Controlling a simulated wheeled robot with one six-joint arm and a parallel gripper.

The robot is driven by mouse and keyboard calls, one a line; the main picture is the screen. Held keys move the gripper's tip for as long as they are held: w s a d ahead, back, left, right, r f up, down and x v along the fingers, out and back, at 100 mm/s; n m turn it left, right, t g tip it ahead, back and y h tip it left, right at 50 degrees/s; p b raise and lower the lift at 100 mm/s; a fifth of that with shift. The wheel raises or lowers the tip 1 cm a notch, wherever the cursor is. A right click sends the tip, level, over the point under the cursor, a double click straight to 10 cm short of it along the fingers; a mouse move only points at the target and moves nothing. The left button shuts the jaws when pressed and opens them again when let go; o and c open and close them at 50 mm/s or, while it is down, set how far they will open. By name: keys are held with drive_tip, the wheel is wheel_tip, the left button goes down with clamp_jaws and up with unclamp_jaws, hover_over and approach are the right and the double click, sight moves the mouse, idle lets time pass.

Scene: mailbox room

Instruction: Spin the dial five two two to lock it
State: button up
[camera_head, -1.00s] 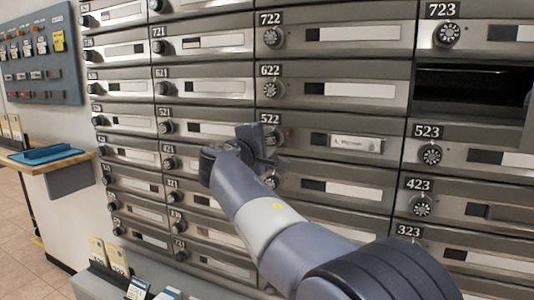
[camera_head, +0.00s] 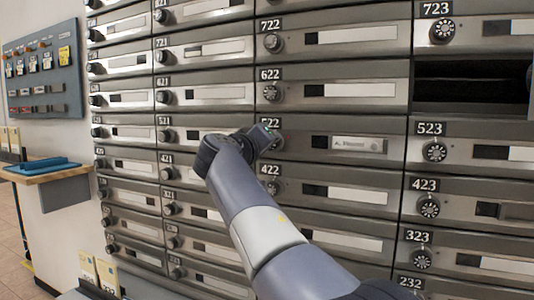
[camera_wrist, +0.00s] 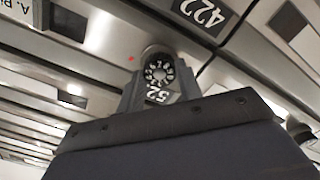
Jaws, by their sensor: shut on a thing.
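Mailbox 522 (camera_head: 315,142) is a shut grey metal door in the middle of the wall, with a name label at its right. Its dial (camera_wrist: 158,74) is round and black with white numerals, and shows upside down in the wrist view. My gripper (camera_head: 268,138) is at this dial, and its jaws are shut on the dial from both sides. The 522 number plate (camera_head: 270,122) is partly covered by my gripper in the head view. A small red spot (camera_wrist: 131,59) shows beside the dial in the wrist view.
Mailboxes 622 (camera_head: 335,90) and 422 (camera_head: 335,192) lie above and below, each with its own dial. An open dark compartment (camera_head: 470,88) is at the upper right. A wooden shelf (camera_head: 45,175) with a blue tray (camera_head: 42,165) stands at the left.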

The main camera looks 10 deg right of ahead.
drive_tip(key=m+b, duration=0.2)
drive_tip(key=m, duration=0.2)
drive_tip(key=shift+f+m, duration=0.1)
drive_tip(key=shift+m, duration=0.2)
idle(0.3)
drive_tip(key=o, duration=1)
drive_tip(key=v, duration=1)
drive_tip(key=shift+s+a, duration=0.2)
drive_tip(key=shift+s, duration=0.1)
drive_tip(key=shift+w, duration=0.1)
